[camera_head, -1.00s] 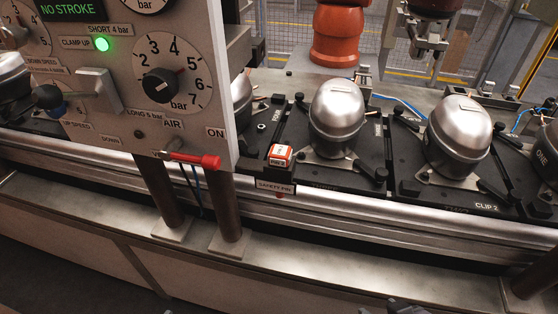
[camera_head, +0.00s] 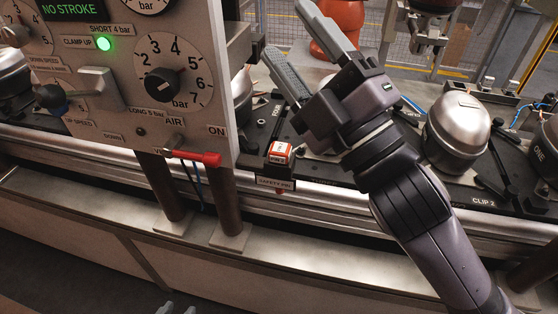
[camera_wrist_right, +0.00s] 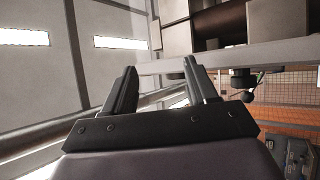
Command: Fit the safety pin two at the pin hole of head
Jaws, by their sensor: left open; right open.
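A small red-and-white box (camera_head: 280,153) sits at the rail above a plate labelled SAFETY PIN (camera_head: 275,183). A small red tip (camera_head: 281,192) shows just under that plate. I cannot tell which of these is safety pin two, and I cannot make out the pin hole. My right gripper (camera_head: 290,32) is raised, open and empty, above and beyond the box, pointing up and left. Its two open fingers also show in the right wrist view (camera_wrist_right: 160,80). My left gripper (camera_head: 178,309) shows only as fingertips at the bottom edge, open, well below the rail.
A control panel (camera_head: 110,100) with dials, a green lamp and a red-handled AIR lever (camera_head: 195,158) stands at the left on posts. A silver compressor (camera_head: 457,133) stands on a black pallet at right. My right arm hides another compressor. The front ledge (camera_head: 290,245) is mostly clear.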

